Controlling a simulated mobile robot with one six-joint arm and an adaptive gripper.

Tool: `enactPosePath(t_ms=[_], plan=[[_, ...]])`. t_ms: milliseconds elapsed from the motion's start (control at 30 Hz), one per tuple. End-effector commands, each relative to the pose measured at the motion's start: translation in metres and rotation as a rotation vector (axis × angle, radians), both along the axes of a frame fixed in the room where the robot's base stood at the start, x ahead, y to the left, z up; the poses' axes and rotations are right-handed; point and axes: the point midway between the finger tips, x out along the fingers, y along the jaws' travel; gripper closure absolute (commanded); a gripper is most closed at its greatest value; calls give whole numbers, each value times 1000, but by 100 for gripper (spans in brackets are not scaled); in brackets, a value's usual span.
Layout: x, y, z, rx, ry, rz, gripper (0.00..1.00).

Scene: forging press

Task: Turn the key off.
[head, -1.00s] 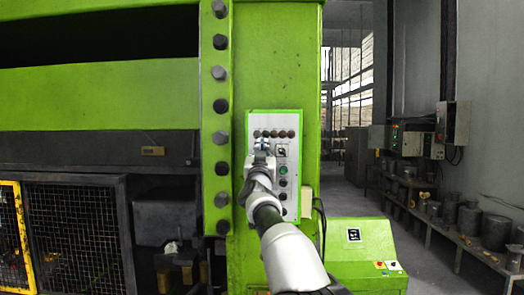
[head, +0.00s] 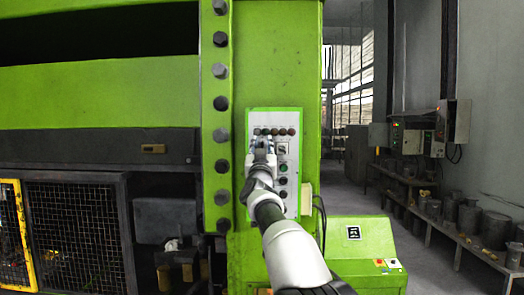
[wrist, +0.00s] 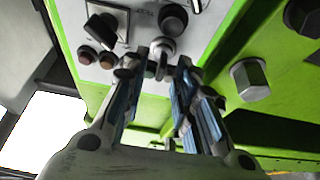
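The control panel (head: 296,203) is a pale plate on the green press column. In the wrist view, a round silver switch (wrist: 167,45) with a narrow grey key-like piece (wrist: 161,68) shows on the panel (wrist: 140,15). My gripper (wrist: 157,65) is open, with one fingertip on each side of this piece. I cannot tell whether either finger touches it. In the head view, my gripper (head: 261,145) is at the upper left of the panel and hides the switch behind it.
Close by are a black selector (wrist: 103,27), a black knob (wrist: 173,18) and brownish buttons (wrist: 107,60). A green button (head: 284,168) lies lower right of my gripper. Large bolts (head: 221,103) line the column's left. A green box (head: 345,260) stands at lower right.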

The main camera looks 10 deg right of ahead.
Motion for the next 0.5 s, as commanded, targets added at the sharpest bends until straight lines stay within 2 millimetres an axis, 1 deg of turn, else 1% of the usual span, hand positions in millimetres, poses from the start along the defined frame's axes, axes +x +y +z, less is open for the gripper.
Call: enactPosePath(t_ms=[167,267,500], plan=[[-6,1,-2,1,2,-3,73],[-13,2,-5,0,3,-5,73],[-38,8,-15,-1,2,0,73]])
